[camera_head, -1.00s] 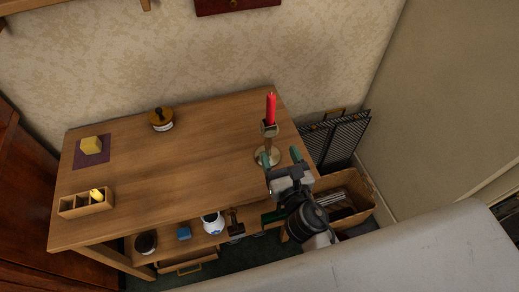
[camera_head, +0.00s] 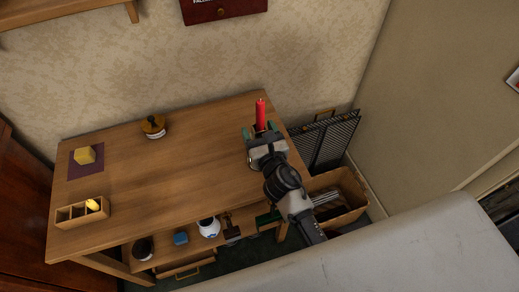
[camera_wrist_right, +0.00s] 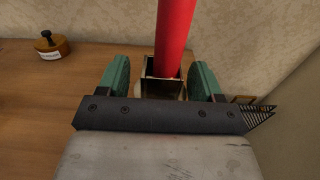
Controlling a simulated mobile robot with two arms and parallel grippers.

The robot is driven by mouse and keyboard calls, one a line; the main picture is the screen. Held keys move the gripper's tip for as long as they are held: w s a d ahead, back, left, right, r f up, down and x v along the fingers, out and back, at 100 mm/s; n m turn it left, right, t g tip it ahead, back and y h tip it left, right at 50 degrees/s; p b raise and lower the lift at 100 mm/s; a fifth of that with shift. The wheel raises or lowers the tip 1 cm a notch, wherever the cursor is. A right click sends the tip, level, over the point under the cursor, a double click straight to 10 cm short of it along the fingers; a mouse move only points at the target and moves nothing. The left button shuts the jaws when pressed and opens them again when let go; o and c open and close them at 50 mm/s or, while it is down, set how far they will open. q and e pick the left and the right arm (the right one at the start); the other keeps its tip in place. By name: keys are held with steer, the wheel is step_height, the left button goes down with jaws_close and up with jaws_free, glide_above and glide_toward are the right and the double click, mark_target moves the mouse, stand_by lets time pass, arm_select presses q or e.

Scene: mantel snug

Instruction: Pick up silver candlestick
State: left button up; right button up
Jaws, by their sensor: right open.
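The candlestick holds a tall red candle (camera_head: 260,114) and stands upright at the right end of the wooden table (camera_head: 190,180). In the head view my right gripper (camera_head: 261,131) covers the candlestick's stem and base. In the right wrist view the candlestick's square metal cup (camera_wrist_right: 162,76) shows with the red candle (camera_wrist_right: 174,36) in it. The open green fingers of my right gripper (camera_wrist_right: 162,82) stand on either side of the cup, with a gap visible on each side. My left gripper is not in view.
A round lidded jar (camera_head: 154,127), a yellow block (camera_head: 85,155) on a purple mat (camera_head: 74,171) and a wooden divided box (camera_head: 70,215) are on the table. The table's middle is clear.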

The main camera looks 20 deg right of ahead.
steer(key=c, duration=0.9)
steer(key=shift+c, duration=0.3)
steer(key=shift+r, duration=0.1)
